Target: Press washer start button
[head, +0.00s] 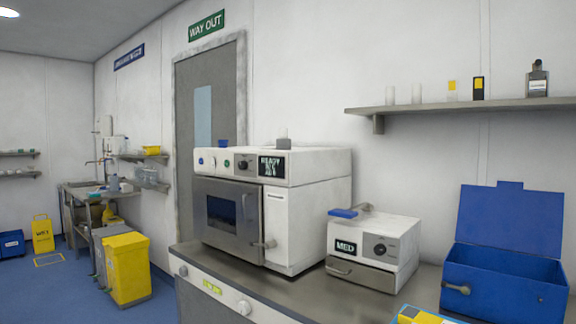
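A large white machine (320,171) stands on the counter with a grey windowed door (227,218), which is shut. Its top panel has a blue button (201,161), a green button (227,163), a dark knob (243,165) and a dark display (271,166) that seems to start with "READY". Below the counter edge is a white front panel (225,294) with a small lit green display (212,287), a white knob (243,307) and a small round control (183,271). I cannot tell which of these is the washer or its start button. My gripper is not in view.
A smaller white box unit (400,239) marked "MED" and an open blue box (504,281) stand to the right on the grey counter (300,293). A yellow item (420,316) shows at the bottom edge. Yellow (128,268) and grey bins stand on the floor at left.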

